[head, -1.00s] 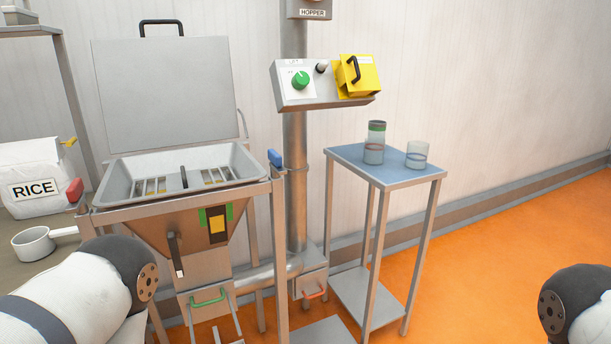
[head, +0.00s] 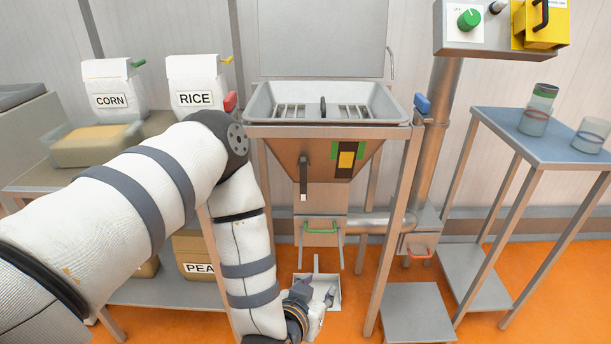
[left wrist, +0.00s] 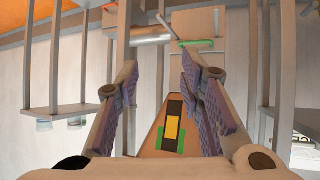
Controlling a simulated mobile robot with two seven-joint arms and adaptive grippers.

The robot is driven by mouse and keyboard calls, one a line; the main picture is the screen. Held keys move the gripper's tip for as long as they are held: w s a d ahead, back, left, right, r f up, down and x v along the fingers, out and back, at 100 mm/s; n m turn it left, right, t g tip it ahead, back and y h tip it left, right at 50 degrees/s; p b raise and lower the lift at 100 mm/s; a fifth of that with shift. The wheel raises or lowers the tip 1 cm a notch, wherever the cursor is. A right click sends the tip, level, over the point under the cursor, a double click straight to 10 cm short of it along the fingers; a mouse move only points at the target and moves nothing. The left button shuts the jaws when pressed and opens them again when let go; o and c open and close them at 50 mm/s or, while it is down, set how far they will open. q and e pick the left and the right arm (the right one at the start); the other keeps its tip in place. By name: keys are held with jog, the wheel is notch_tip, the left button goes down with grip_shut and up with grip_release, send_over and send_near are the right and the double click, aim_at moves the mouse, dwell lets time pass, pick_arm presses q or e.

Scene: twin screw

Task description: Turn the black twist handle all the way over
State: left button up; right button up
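A long black handle (head: 303,173) with a pale tip hangs upright on the sloping front of the metal hopper (head: 285,149). It is left of a dark strip with a yellow window (head: 346,160) and green marks. My left gripper (head: 316,292) is low in front of the hopper, below and apart from the handle. In the left wrist view my left gripper (left wrist: 158,64) is open with nothing between its fingers. That view shows the yellow window (left wrist: 173,127) upside down; I cannot make out the black handle there. My right gripper is out of view.
A green pull handle (head: 322,230) and a red one (head: 420,254) sit lower down. A side table (head: 555,145) with jars stands right. A control box (head: 465,38) hangs upper right. A shelf (head: 25,178) with bags is left. A pale open box (head: 327,285) is behind my gripper.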

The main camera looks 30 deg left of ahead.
pick_arm(q)
jog(key=w+a+r+n+t+y, duration=0.2)
jog(key=w+a+r+t+y, duration=0.15)
jog(key=w+r, duration=0.3)
jog(key=n+y, duration=0.2)
jog(key=y, duration=0.2)
send_near(303, 173)
jog(key=b+x, duration=0.1)
jog(key=x, duration=0.9)
jog(key=shift+w+a+b, duration=0.15)
jog(key=shift+w+b, duration=0.1)
jog(key=shift+b, duration=0.05)
jog(key=shift+w+a+r, duration=0.15)
jog(key=shift+w+a, duration=0.05)
jog(key=shift+w, duration=0.15)
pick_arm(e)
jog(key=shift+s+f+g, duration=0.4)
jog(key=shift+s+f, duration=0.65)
pick_arm(q)
grip_shut()
